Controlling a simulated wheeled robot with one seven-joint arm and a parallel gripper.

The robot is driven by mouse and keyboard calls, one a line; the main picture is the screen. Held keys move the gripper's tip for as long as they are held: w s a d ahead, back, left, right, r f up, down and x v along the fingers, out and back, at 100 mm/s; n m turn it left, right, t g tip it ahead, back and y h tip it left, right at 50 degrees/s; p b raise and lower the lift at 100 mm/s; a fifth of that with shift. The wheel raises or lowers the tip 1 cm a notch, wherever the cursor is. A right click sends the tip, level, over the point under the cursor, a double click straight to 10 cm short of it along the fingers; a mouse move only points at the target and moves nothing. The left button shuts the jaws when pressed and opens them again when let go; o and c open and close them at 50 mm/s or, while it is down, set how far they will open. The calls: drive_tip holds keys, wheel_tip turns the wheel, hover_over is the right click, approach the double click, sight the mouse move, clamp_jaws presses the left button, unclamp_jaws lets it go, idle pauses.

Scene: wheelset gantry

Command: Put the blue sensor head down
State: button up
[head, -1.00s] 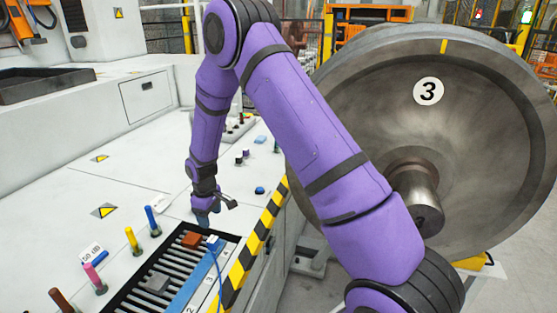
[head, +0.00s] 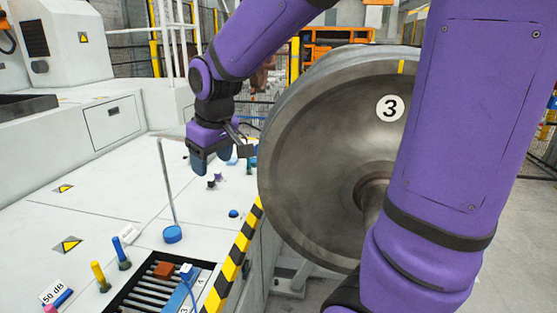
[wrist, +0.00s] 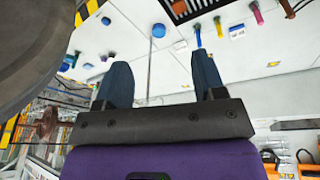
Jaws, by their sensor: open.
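The blue sensor head, which I take to be the round blue piece (head: 173,234) with a thin grey rod rising from it, stands on the white bench top behind the slatted tray. The rod is upright and bends near its top. In the wrist view the blue piece (wrist: 158,31) lies beyond the fingertips, and its rod runs back toward the gap between the jaws. My gripper (head: 211,168) is open and empty, above and to the right of the blue piece, apart from it. Its two dark fingers also show spread in the wrist view (wrist: 160,68).
The slatted tray (head: 134,303) holds a brown block (head: 163,270) and a small blue box (head: 186,271) with a cable. Coloured pegs stand at left. A blue button (head: 233,213) is near the striped edge (head: 233,262). The large wheel (head: 325,150) stands close at right.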

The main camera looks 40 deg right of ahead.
drive_tip(key=s+r+m+t, duration=0.1)
drive_tip(key=s+r, duration=0.1)
drive_tip(key=s, duration=0.7)
drive_tip(key=s+d+r+m+t, duration=0.1)
drive_tip(key=s+r, duration=0.2)
drive_tip(key=s, duration=0.7)
drive_tip(key=shift+d+r+m, duration=0.2)
drive_tip(key=shift+d+m, duration=0.1)
drive_tip(key=shift+m, duration=0.1)
idle(0.4)
